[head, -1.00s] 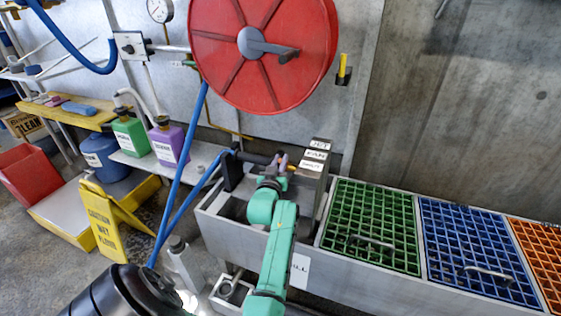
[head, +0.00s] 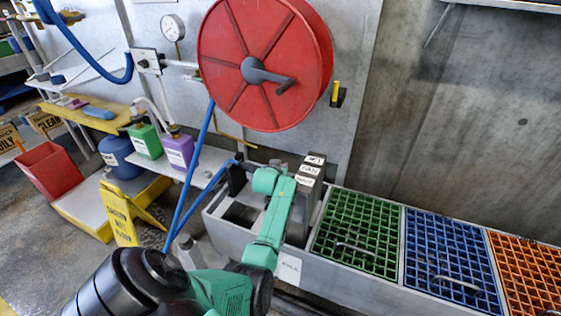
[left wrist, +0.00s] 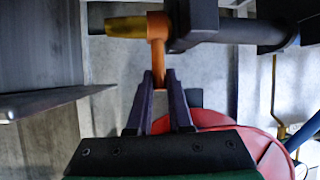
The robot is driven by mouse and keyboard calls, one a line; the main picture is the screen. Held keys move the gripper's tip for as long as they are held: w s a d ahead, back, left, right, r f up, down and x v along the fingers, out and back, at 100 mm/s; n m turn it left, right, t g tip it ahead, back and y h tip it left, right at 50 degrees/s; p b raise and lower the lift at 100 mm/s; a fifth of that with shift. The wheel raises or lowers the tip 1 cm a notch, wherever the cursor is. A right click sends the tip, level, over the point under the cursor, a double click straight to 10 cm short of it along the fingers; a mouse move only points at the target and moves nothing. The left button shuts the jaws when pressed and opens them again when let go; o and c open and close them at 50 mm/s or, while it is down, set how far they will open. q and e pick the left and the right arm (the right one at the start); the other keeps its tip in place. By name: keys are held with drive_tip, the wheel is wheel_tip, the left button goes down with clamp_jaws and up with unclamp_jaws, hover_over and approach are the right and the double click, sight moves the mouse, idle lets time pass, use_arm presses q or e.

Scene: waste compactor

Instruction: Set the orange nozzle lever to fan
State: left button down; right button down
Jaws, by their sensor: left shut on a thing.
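The orange nozzle lever (left wrist: 157,36) shows at top centre in the left wrist view. Its lower end lies between the fingers of my left gripper (left wrist: 161,79), which is shut on it. The dark nozzle body (left wrist: 235,32) runs to the right of the lever, and its brass tip (left wrist: 126,27) points left. In the head view my green left arm hides the lever and most of the gripper. Beside the arm, a grey block carries the JET label (head: 314,160), the FAN label (head: 309,170) and a third label (head: 304,180). My right gripper is not in view.
A red hose reel (head: 222,80) hangs on the wall above, with a blue hose (head: 196,150) running down. Green (head: 355,239), blue (head: 455,262) and orange (head: 525,275) grates lie to the right. A yellow caution sign (head: 117,215) stands at left.

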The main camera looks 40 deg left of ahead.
use_arm(q)
drive_tip(key=shift+w+a+r+g+h+p, duration=0.1)
drive_tip(key=shift+w+a+g+h+p, duration=0.15)
drive_tip(key=shift+w+g+h+p, duration=0.6)
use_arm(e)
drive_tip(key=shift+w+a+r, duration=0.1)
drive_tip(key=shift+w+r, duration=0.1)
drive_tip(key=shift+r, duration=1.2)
use_arm(q)
drive_tip(key=shift+s+g+y, duration=0.15)
drive_tip(key=shift+g+y, duration=0.2)
drive_tip(key=c, duration=0.8)
unclamp_jaws()
drive_tip(key=shift+c, duration=0.2)
drive_tip(key=shift+s+d+r, duration=0.1)
drive_tip(key=shift+r, duration=0.05)
drive_tip(key=p+v, duration=0.3)
drive_tip(key=v, duration=1.1)
drive_tip(key=shift+p, duration=0.3)
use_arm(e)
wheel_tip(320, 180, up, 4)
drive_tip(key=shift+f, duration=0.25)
use_arm(q)
drive_tip(key=shift+s, duration=0.1)
